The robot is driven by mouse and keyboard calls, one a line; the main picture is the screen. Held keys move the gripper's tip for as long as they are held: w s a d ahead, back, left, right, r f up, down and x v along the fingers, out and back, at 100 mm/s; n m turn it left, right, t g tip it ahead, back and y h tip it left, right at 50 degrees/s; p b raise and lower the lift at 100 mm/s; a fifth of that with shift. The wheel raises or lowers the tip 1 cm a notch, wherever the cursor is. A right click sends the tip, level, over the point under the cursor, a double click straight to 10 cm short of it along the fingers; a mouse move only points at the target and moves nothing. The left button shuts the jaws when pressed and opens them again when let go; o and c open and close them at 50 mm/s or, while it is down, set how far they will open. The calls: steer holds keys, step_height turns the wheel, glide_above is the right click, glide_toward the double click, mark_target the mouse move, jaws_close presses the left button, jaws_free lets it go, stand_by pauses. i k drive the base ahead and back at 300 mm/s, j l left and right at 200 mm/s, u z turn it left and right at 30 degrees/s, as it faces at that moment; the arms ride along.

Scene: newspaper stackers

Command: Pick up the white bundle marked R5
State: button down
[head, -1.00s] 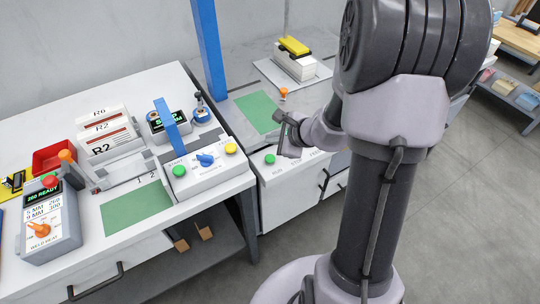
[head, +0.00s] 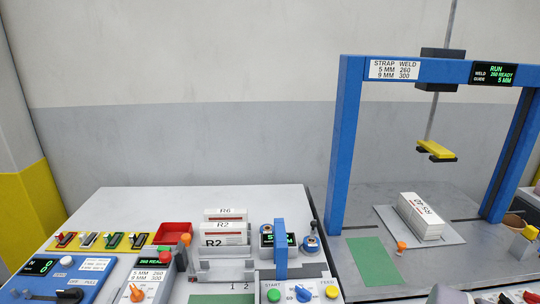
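A white bundle (head: 420,216) lies on a light grey plate (head: 452,240) under a blue arch. Red and dark marking runs along its top; it seems to begin with R5, but the print is small and slanted. The bundle lies flat, and nothing touches it from above. My gripper is out of view, so its state does not show.
The blue arch (head: 348,150) has posts on both sides of the bundle. A yellow press head (head: 436,150) hangs above and behind it. An orange knob (head: 402,246) stands at the plate's front left, beside a green mat (head: 370,262). A control box (head: 300,291) is at front left.

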mark_target(424, 220)
steer(key=i+l+z, duration=0.1)
steer(key=l, duration=0.35)
steer(key=i+l+z, duration=0.1)
steer(key=i+l, duration=0.2)
steer(key=l, duration=0.15)
steer(key=i+l+z, duration=0.1)
steer(key=l, duration=0.35)
steer(key=i+l+z, duration=0.1)
steer(key=i+l, duration=0.45)
steer(key=l, duration=0.25)
steer(key=z, duration=0.05)
